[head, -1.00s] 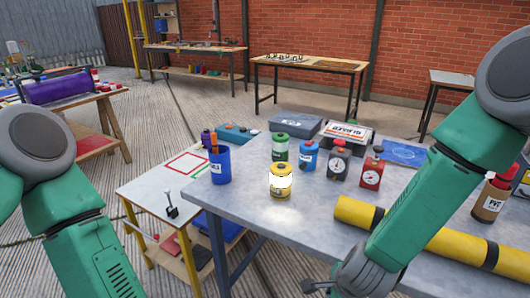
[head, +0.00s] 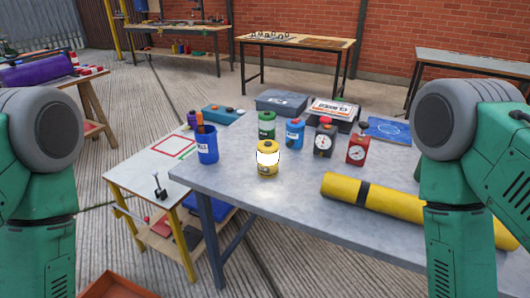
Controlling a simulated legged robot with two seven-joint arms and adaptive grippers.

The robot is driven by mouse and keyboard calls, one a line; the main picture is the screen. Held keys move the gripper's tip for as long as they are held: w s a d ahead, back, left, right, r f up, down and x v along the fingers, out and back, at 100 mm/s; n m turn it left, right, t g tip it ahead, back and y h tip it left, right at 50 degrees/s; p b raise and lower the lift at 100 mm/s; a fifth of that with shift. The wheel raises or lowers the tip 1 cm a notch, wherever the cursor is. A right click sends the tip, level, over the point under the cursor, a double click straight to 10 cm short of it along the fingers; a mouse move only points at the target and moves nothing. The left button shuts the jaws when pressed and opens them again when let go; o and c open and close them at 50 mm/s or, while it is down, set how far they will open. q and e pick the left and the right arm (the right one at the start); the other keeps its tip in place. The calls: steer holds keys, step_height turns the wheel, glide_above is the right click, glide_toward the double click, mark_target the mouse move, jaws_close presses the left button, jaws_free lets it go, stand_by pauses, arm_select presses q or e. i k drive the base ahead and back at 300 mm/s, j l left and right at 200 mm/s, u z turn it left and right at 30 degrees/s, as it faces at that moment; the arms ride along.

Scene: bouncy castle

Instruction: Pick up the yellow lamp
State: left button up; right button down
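The yellow lamp (head: 267,169) stands upright and glowing on the grey metal table (head: 253,203), near its left front side. A green canister (head: 267,126) stands just behind it, and a blue canister (head: 295,134) behind it to the right. My two green arms show at the left and right edges of the head view. Both grippers are out of the picture, and nothing touches the lamp.
A blue cup with tools (head: 208,146) stands left of the lamp. Dark and red gauge canisters (head: 356,149) stand to its right. A long yellow roll (head: 390,202) lies along the table's front right. The tabletop in front of the lamp is clear.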

mark_target(267, 161)
steer(key=i+j, duration=0.3)
steer(key=j, duration=0.15)
steer(key=i+j, duration=0.3)
steer(key=j, duration=0.15)
steer(key=i+j+z, duration=0.1)
steer(key=z, duration=0.4)
steer(key=j+z, duration=0.2)
steer(key=z, duration=0.25)
steer(key=j+z, duration=0.2)
steer(key=z, duration=0.3)
steer(key=i, duration=0.05)
